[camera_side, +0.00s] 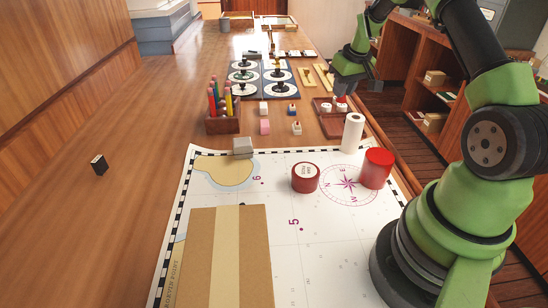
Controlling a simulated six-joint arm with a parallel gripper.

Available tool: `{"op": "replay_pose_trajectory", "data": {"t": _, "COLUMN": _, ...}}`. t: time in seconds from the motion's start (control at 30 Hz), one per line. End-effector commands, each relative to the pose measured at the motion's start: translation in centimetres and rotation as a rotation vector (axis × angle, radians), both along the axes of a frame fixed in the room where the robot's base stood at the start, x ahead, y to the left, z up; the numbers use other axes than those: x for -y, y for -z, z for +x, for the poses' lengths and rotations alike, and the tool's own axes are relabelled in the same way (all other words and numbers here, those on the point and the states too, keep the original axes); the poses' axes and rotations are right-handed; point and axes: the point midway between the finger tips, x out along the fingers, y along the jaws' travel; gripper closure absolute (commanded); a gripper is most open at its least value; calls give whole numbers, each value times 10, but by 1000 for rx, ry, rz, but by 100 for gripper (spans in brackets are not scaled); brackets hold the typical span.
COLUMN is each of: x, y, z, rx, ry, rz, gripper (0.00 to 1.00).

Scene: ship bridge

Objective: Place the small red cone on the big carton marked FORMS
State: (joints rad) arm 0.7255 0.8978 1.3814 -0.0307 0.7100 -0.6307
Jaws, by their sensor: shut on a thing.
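My gripper (353,84) hangs low beyond the rolled paper, at the right edge of the table, close above a brown tray (333,131). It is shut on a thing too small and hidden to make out. Small red and white pieces (326,107) lie in the tray just below and left of it. I cannot pick out the small red cone with certainty. A large brown carton (199,260) with a pale tape strip stands at the front left on the chart. No FORMS marking is readable on it from here.
The chart (275,224) carries a red round tape roll (305,178), a red cylinder (376,168), a white paper roll (352,133) and a grey block (243,147). A pencil holder (222,122) and several small cubes stand behind. The left table side is mostly clear.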

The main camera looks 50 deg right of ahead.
Motion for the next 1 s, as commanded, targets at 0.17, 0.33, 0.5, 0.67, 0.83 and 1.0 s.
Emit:
{"op": "replay_pose_trajectory", "data": {"t": 0.17, "x": -18, "y": -7, "z": 12, "rx": 1, "ry": -59, "rz": -1, "gripper": 100}}
{"op": "replay_pose_trajectory", "data": {"t": 0.33, "x": -83, "y": -25, "z": 43, "rx": 0, "ry": -254, "rz": -2, "gripper": 100}}
{"op": "replay_pose_trajectory", "data": {"t": 0.5, "x": -176, "y": -49, "z": 64, "rx": -1, "ry": -523, "rz": -2, "gripper": 100}}
{"op": "replay_pose_trajectory", "data": {"t": 0.67, "x": -266, "y": -71, "z": 62, "rx": -1, "ry": -783, "rz": -3, "gripper": 100}}
{"op": "replay_pose_trajectory", "data": {"t": 0.83, "x": -358, "y": -93, "z": 35, "rx": -1, "ry": -1067, "rz": -3, "gripper": 100}}
{"op": "replay_pose_trajectory", "data": {"t": 1.0, "x": -439, "y": -114, "z": -16, "rx": -1, "ry": -1365, "rz": -4, "gripper": 100}}
